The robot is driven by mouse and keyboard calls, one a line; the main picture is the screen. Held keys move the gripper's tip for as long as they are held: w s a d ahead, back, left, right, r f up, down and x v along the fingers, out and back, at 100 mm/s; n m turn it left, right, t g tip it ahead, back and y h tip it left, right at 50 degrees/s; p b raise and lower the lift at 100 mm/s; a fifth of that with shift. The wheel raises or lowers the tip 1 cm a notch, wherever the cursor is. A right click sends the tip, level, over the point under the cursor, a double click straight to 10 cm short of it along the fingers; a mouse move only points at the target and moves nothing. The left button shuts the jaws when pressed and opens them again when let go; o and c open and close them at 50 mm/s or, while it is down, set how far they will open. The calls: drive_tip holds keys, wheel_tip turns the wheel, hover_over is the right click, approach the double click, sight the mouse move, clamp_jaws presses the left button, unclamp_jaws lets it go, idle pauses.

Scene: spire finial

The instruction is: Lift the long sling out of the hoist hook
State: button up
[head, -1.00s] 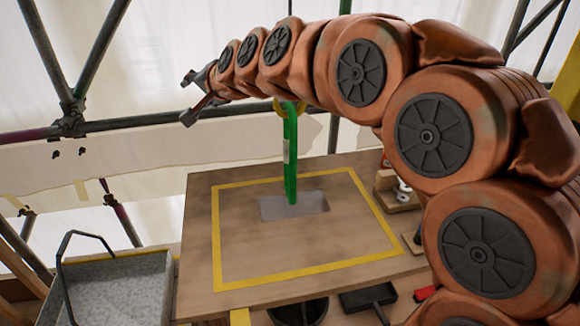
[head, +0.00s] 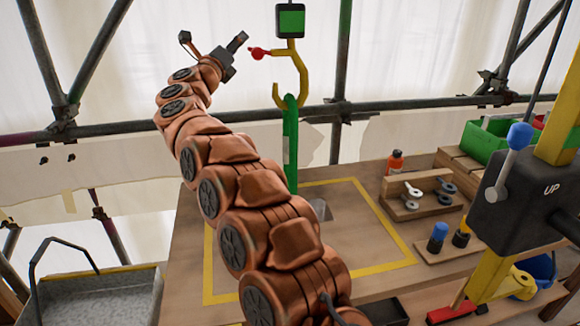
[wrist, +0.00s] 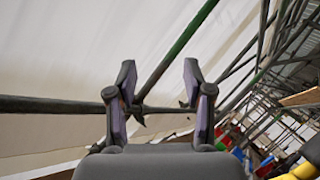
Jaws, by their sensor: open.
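The yellow hoist hook (head: 303,68) hangs at the top centre of the head view, under a dark block with a green face (head: 290,20). A red lever-like piece (head: 259,53) sticks out to its left. The green long sling (head: 291,140) hangs upright from the hook's lower curve. Its lower end is partly hidden behind my arm. My gripper (head: 212,41) is open and empty, up to the left of the hook and apart from it.
Below is a wooden table (head: 365,222) with a yellow outline. A wooden rack with shackles (head: 418,200) and an orange bottle (head: 395,162) stand right. A grey tray (head: 95,300) sits lower left. Scaffold poles cross behind.

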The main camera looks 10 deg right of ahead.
drive_tip(key=s+d+f+m+g+h+b, duration=0.25)
drive_tip(key=f+m+g, duration=0.2)
drive_tip(key=f, duration=0.25)
drive_tip(key=s+d+f+m+g+h+b, duration=0.1)
drive_tip(key=s+f+m+g+h, duration=0.25)
drive_tip(key=f+m, duration=0.25)
drive_tip(key=m+g+b, duration=0.3)
drive_tip(key=m+g, duration=0.4)
approach(287, 146)
drive_tip(key=w+d, duration=0.1)
drive_tip(key=d, duration=0.1)
drive_tip(key=shift+w+d+f+p, duration=0.15)
drive_tip(key=shift+w+d, duration=0.1)
drive_tip(key=shift+d, duration=1.1)
drive_tip(key=shift+w+d+r+p, duration=0.15)
drive_tip(key=shift+w+d, duration=0.15)
drive_tip(key=shift+d, duration=1.05)
drive_tip(key=shift+w+d+f+p, duration=0.15)
drive_tip(key=shift+w+d, duration=0.1)
drive_tip(key=shift+d, duration=1.1)
clamp_jaws()
